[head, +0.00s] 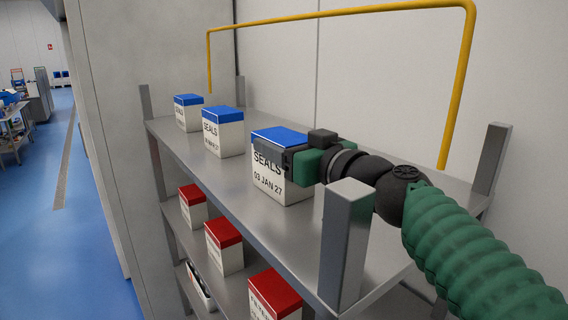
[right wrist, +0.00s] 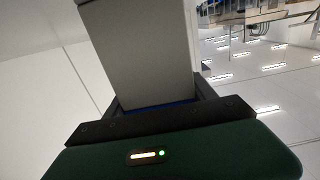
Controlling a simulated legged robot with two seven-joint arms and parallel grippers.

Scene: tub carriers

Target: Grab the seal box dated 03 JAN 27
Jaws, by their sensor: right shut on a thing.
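The seal box dated 03 JAN 27 (head: 270,186) is white with a blue lid and stands on the top shelf (head: 215,172), nearest of the blue-lidded row. My right gripper (head: 284,160) reaches in from the right and is shut on this box near its top, covering part of its front. In the right wrist view a pale box face (right wrist: 138,50) fills the space between the dark fingers (right wrist: 160,112), with a strip of blue at its lower edge. I cannot tell whether the box touches the shelf. My left gripper is not in view.
Two more blue-lidded SEALS boxes (head: 223,136) (head: 188,115) stand farther along the top shelf. Red-lidded boxes (head: 224,250) stand on the shelf below. A grey post (head: 345,245) rises close to my right arm, and a yellow rail (head: 340,12) arches behind the shelf.

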